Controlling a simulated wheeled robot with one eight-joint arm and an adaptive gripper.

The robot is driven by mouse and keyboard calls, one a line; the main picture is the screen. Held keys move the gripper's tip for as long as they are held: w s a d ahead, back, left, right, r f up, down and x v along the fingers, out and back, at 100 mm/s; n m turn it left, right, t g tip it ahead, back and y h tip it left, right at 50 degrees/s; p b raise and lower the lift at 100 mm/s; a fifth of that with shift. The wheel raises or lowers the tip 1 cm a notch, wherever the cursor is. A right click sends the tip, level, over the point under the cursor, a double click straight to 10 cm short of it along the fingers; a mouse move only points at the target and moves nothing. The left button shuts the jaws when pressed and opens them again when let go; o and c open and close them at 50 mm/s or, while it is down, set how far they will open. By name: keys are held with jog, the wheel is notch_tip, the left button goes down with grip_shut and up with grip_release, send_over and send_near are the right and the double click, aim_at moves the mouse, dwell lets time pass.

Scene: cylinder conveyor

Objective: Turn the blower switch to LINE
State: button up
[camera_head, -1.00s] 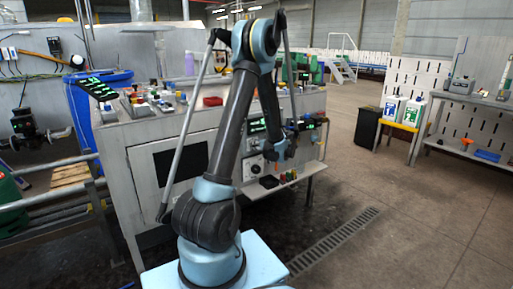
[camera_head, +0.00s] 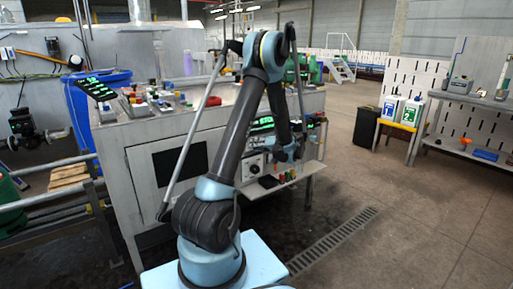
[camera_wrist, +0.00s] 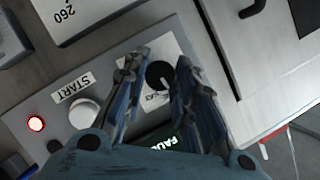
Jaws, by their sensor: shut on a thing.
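In the wrist view a black round knob (camera_wrist: 159,75) on a pale label plate shows between my fingertips. Dark lettering on the plate is partly hidden by a finger, so its position words cannot be read in full. My gripper (camera_wrist: 160,66) is shut on the knob, one finger on each side. In the head view my gripper (camera_head: 287,150) is at the front face of the grey control console (camera_head: 140,155); the knob it holds cannot be made out there.
Next to the knob are a white START button (camera_wrist: 83,113), a lit red lamp (camera_wrist: 36,124) and a green-lettered display (camera_wrist: 163,138). A white box marked 260 (camera_wrist: 85,14) is near. In the head view a dial (camera_head: 252,168) and small shelf are close to my gripper.

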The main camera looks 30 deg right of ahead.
jog(key=shift+d+m+y, duration=0.15)
jog(key=shift+m+y, duration=0.15)
jog(key=shift+m, duration=0.1)
jog(key=o, duration=1.1)
jog(key=shift+c, duration=0.2)
jog(key=v, duration=1.2)
jog(key=shift+f, duration=0.1)
